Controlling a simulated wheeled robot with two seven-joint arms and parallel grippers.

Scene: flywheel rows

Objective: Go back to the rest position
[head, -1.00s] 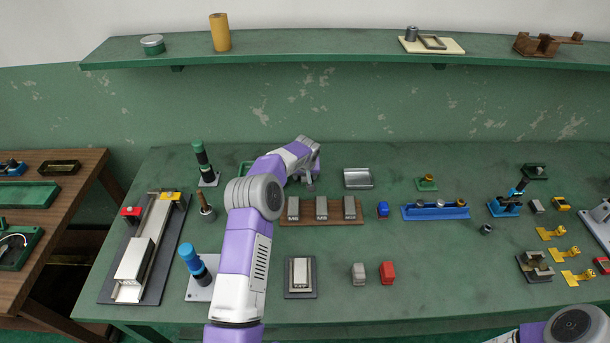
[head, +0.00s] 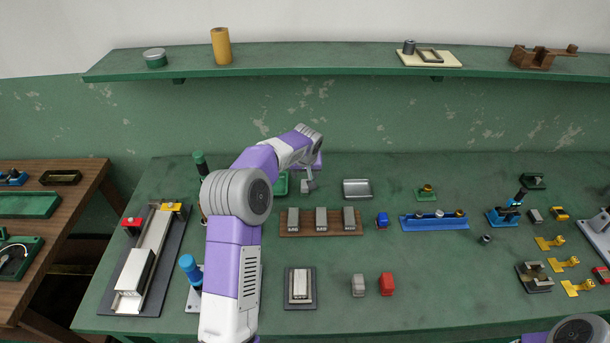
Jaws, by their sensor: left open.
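My left arm comes in from the bottom left and reaches over the green bench (head: 330,265). My left gripper (head: 308,186) is open and hangs above the back of the bench, beside a green tray (head: 281,186) that the arm partly hides. I see nothing held in it. Of my right arm only a grey and purple part shows in the bottom right corner. My right gripper is out of view.
A brown strip with several grey blocks (head: 321,220) lies in front of the left gripper. A metal tray (head: 357,188) is to its right. Blue-topped (head: 190,268) and green-topped (head: 200,163) posts stand near the arm. A shelf (head: 300,66) runs above the bench.

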